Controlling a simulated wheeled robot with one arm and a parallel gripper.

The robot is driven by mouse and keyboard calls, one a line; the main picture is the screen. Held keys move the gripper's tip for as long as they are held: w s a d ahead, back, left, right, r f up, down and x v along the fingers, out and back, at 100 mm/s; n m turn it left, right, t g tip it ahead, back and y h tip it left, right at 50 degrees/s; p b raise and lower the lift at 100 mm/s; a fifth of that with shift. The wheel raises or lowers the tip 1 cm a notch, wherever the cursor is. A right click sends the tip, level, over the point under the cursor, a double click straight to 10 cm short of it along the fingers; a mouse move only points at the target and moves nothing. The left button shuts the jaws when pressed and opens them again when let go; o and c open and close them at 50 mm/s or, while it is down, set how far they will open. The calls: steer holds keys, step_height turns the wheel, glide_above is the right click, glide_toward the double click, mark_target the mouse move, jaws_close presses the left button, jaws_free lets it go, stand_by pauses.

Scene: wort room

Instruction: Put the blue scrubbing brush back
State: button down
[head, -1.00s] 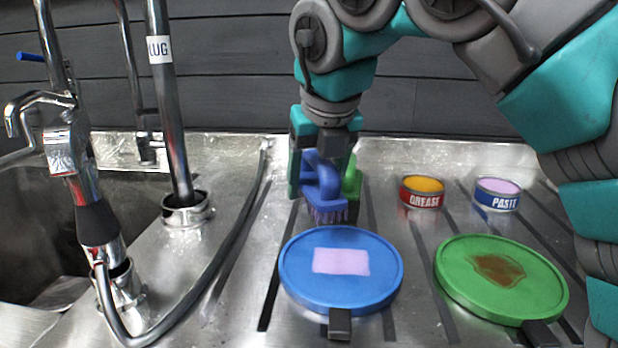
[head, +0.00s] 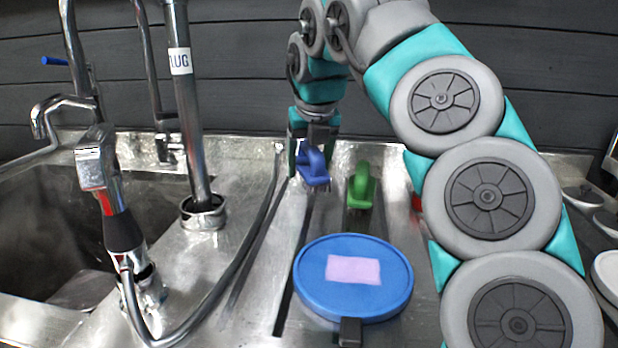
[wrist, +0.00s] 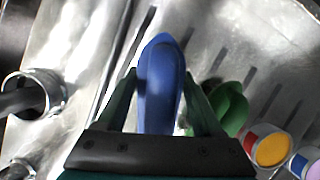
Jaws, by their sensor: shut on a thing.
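The blue scrubbing brush (head: 314,168) is at the back of the metal drainboard, left of the green brush (head: 361,186). My gripper (head: 313,150) is at the brush from above and behind. In the wrist view the blue brush (wrist: 160,85) sits between the two fingers of my gripper (wrist: 162,95), which are shut on its handle. The green brush (wrist: 229,105) also shows in the wrist view, close by on the right.
A blue round lidded pan (head: 352,305) with a pink patch lies in front. The sink (head: 60,235), faucet (head: 105,190) and hose (head: 245,240) are on the left. Yellow-topped (wrist: 272,148) and purple-topped (wrist: 308,165) tins stand right of the green brush. My arm hides the right side.

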mark_target(313, 151)
steer(key=shift+f, duration=1.75)
steer(key=shift+f, duration=0.1)
steer(key=shift+c, duration=0.2)
jaws_free()
steer(key=shift+v, duration=3.9)
